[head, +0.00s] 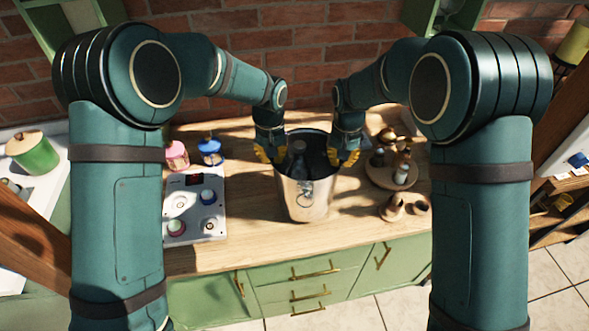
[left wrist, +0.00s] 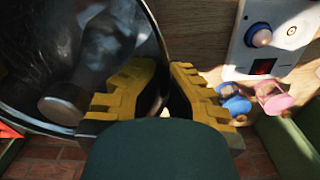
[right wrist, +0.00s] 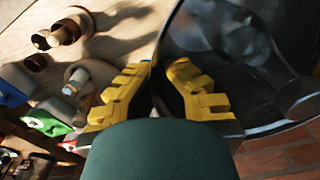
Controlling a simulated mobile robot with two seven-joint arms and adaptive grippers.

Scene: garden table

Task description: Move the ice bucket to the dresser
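The ice bucket (head: 305,196), a shiny metal pail with a dark bottle (head: 297,160) inside, is over the wooden top of the green drawer unit; I cannot tell whether it touches the top. My left gripper (head: 266,154) is at the rim's left side, one yellow finger inside and one outside, tips closed on the wall (left wrist: 166,78). My right gripper (head: 344,158) grips the rim's right side the same way; the wall passes between its fingertips (right wrist: 159,72). No piece is clearly labelled as the dresser; the green drawer unit (head: 275,277) is below the bucket.
Right are a round board (head: 379,176) with bottles and small wooden cups (head: 391,209). A brick wall (head: 300,35) stands behind. Bare wood lies before the bucket.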

